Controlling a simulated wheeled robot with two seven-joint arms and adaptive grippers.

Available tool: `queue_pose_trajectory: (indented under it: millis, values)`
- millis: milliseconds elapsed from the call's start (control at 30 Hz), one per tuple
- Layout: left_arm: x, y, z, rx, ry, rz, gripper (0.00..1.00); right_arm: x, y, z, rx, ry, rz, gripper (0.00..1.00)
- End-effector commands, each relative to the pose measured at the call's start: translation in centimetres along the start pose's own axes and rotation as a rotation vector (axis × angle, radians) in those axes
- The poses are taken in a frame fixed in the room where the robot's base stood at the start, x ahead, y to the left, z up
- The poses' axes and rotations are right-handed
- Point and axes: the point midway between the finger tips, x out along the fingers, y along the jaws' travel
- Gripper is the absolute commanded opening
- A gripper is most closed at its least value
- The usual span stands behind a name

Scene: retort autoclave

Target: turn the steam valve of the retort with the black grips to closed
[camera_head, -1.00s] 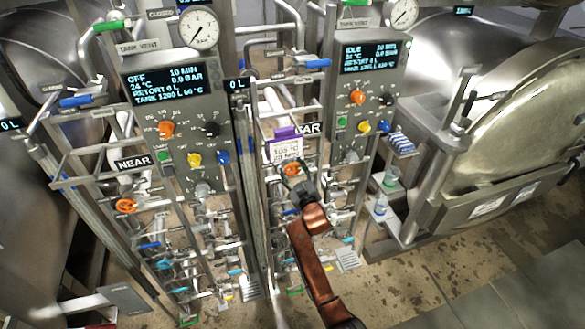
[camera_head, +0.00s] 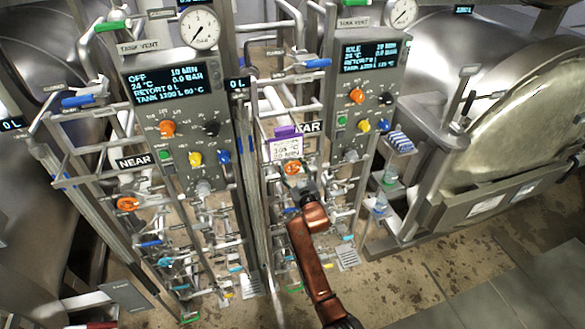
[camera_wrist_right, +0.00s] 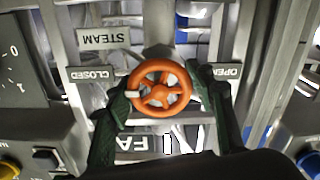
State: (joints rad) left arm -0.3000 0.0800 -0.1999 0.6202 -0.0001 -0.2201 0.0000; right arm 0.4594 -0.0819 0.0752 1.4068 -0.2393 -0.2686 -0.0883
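The orange steam valve handwheel (camera_head: 292,168) sits on the piping of the right-hand panel; it also shows in the wrist view (camera_wrist_right: 160,90) beside upside-down STEAM (camera_wrist_right: 106,38), CLOSED (camera_wrist_right: 90,75) and OPEN (camera_wrist_right: 228,71) plates. A white mark on the wheel's rim is on its left, toward the CLOSED plate. My right gripper (camera_head: 298,186) is at the wheel, with one dark green finger on each side of it in the wrist view (camera_wrist_right: 160,85). The fingers stand wide apart; whether they touch the rim cannot be told. My left gripper is not in view.
Another orange handwheel (camera_head: 127,204) is on the left panel's piping. A purple-topped tag (camera_head: 286,148) hangs just above the steam wheel. The right retort (camera_head: 490,110) has a black grip (camera_head: 468,104) at its door. Pipes and small valves crowd around my right arm.

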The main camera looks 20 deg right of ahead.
Motion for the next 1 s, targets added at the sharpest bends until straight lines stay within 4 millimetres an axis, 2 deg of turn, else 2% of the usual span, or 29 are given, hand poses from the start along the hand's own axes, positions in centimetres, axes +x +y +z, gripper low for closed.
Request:
queue_pose_trajectory:
  millis: [233,567,767,1000]
  values:
    - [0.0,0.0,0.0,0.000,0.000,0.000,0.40,0.0,0.0,-0.1,-0.003,0.001,0.000,0.66]
    - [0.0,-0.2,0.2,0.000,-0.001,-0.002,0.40,-0.4,0.1,-0.1,-0.005,0.002,0.001,0.66]
    - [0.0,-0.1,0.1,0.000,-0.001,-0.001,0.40,-3.2,0.1,0.0,-0.005,0.002,0.001,0.66]
    - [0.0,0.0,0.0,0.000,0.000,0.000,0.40,-8.3,0.1,0.0,-0.005,0.001,0.002,0.66]
